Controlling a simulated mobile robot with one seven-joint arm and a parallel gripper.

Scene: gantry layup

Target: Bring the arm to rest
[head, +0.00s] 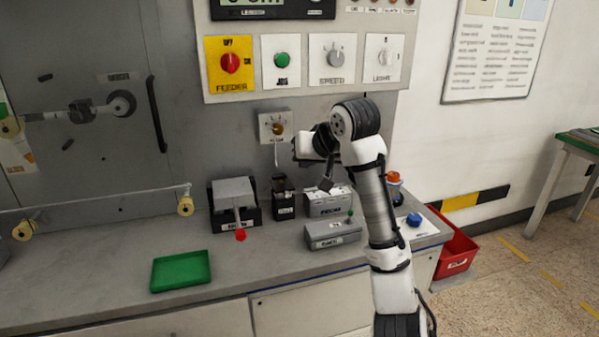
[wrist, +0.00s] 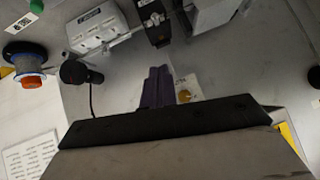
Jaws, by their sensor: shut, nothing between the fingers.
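My arm rises from the bottom right in the head view and bends at a high elbow, with its white and black wrist folded to the left in front of the wall panel. My gripper (wrist: 157,72) shows in the wrist view as dark fingers held together with nothing between them. In the head view I cannot make out the fingers. The wrist is above the bench, just right of a small wall plate (head: 267,119) with a brass knob and a hanging lever. It looks clear of the bench, but I cannot tell its exact gap from the wall.
Below stand a box with a red-tipped lever (head: 240,236), a small black holder (head: 284,200) and grey boxes (head: 333,234). A green tray (head: 181,271) lies on the bench at left. Bench front centre is clear.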

